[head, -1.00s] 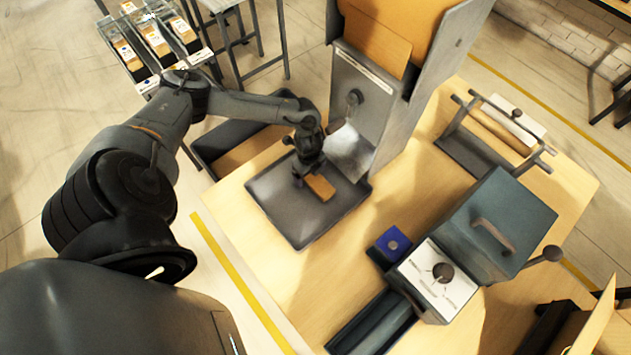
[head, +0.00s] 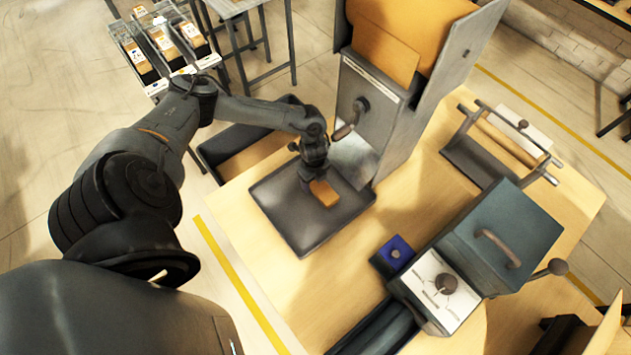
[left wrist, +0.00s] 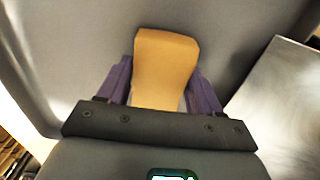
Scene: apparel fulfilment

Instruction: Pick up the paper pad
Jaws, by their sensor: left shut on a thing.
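The paper pad (head: 324,193) is a small orange-brown block over the dark grey tray (head: 290,222). My left gripper (head: 315,181) reaches down at the pad's far end. In the left wrist view the pad (left wrist: 165,65) sits between the two purple fingers of the left gripper (left wrist: 158,85), which is shut on it. The pad's near end is hidden behind the gripper's dark body. I cannot tell whether the pad still touches the tray floor. My right gripper is not in view.
A tall grey dispenser with a crank (head: 350,120) stands just right of the gripper. A teal machine (head: 505,235) and a blue box (head: 397,249) are at the lower right. A roll holder (head: 500,145) stands at the back right. Bare wooden tabletop (head: 420,190) lies between them.

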